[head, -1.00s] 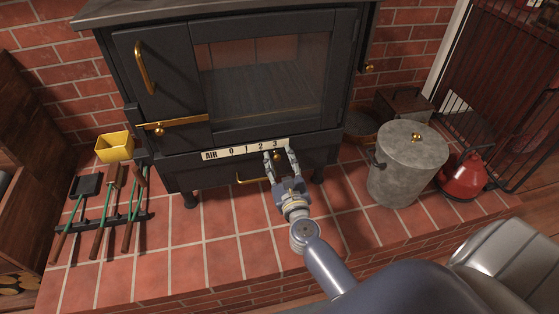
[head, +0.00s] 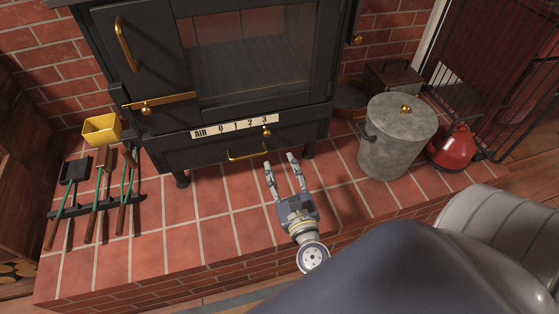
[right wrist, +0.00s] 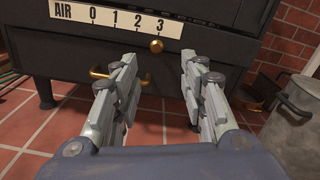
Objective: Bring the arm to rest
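My right gripper (head: 281,172) is open and empty above the red tiled hearth, in front of the stove's lower drawer. Its two grey fingers also show apart in the right wrist view (right wrist: 160,92), with nothing between them. The black stove (head: 180,80) stands behind it. The air scale (head: 235,126), marked AIR 0 1 2 3, has a brass knob (head: 267,132) just below the 3; the knob also shows in the right wrist view (right wrist: 156,46), beyond the fingertips and apart from them. My left gripper is not in view.
A grey lidded bucket (head: 397,140) and a red kettle (head: 452,148) stand to the right on the hearth (head: 210,230). A yellow box (head: 102,129) and several fire tools (head: 95,195) are at the left. A brass drawer handle (head: 248,152) is close by the gripper.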

